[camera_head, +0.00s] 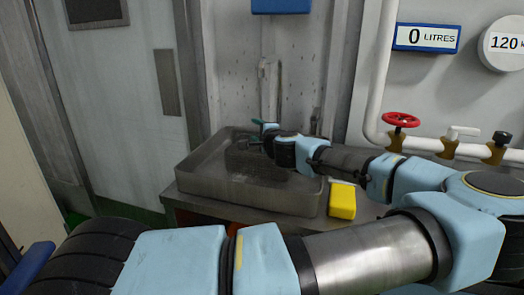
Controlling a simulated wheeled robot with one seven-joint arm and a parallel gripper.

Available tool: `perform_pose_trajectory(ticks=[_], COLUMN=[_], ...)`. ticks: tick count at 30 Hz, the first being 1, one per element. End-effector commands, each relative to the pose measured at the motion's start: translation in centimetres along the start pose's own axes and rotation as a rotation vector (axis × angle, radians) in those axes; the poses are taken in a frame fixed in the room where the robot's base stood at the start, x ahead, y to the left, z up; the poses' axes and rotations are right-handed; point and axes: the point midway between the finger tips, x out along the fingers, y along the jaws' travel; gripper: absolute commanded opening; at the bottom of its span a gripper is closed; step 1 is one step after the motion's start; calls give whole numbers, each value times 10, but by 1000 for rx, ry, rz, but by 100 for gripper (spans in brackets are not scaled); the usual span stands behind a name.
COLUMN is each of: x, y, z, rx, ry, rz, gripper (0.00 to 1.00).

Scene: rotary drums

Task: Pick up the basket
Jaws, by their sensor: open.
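The basket (243,163) looks like a dark wire-mesh box and sits inside a grey metal tray (196,186) on a bench. My gripper (262,128) is above the far right part of the basket, at the end of my arm, which reaches in from the right. My gripper is open. It is small in the view, and I cannot tell whether its fingers touch the basket. My wrist hides the right part of the basket.
A yellow block (342,201) stands on the bench just right of the tray. A red valve wheel (401,119) and white pipes (377,85) are on the wall at the right. A closed grey door (120,75) is at the left.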

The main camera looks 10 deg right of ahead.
Motion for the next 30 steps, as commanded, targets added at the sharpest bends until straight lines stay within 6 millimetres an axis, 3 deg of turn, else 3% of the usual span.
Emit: perform_pose_trajectory(ticks=[4, 12, 27, 30], x=[15, 17, 17, 16], y=[-1, 1, 0, 1], z=[0, 0, 0, 0], rx=[1, 0, 0, 0], ry=[0, 1, 1, 1], rz=[0, 0, 0, 1], gripper=[57, 56, 0, 0])
